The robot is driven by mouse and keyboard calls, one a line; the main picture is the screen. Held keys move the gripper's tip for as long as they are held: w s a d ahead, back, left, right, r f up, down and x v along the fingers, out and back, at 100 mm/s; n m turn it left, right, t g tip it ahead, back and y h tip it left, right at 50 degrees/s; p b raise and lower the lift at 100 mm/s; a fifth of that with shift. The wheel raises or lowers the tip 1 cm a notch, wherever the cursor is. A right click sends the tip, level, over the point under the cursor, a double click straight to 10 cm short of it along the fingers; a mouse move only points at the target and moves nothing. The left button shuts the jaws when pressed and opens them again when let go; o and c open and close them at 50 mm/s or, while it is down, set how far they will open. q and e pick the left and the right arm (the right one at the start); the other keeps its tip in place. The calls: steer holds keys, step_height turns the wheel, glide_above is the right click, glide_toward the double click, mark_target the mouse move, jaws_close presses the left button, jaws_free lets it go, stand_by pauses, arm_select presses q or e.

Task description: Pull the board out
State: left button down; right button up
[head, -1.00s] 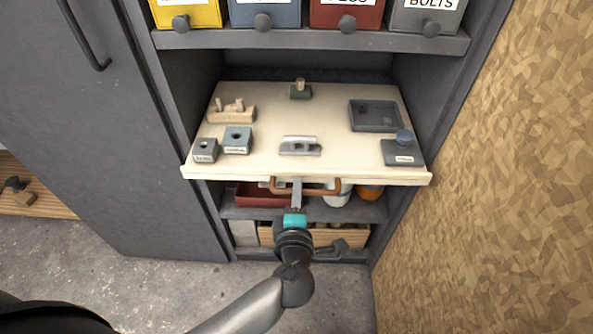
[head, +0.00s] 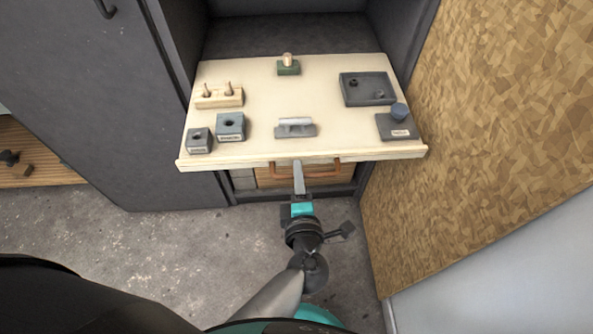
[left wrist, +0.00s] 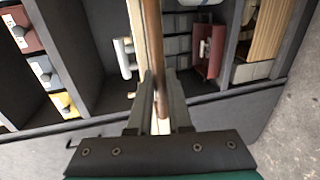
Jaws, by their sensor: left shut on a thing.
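The board (head: 260,103) is a pale cream shelf that sticks out of the grey cabinet, with several small items on top. A copper-brown bar handle (head: 328,172) runs along its front edge. My left gripper (head: 299,178) is at the handle, near its middle. In the left wrist view the gripper (left wrist: 160,108) has its fingers on both sides of the handle (left wrist: 154,40), shut on it. The board's pale edge (left wrist: 136,30) shows beside the handle there. My right gripper is not in view.
On the board are a grey tray (head: 367,89), a block with a blue knob (head: 398,122), two holed blocks (head: 231,126), a pegged wooden block (head: 218,98) and a metal piece (head: 295,127). A chipboard wall (head: 490,130) stands close on the right. The floor (head: 200,235) in front is clear.

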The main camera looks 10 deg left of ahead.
arm_select(q)
steer(key=shift+s+d, duration=0.1)
steer(key=shift+s, duration=0.05)
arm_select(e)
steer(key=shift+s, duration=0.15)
arm_select(q)
steer(key=c, duration=1.1)
jaws_free()
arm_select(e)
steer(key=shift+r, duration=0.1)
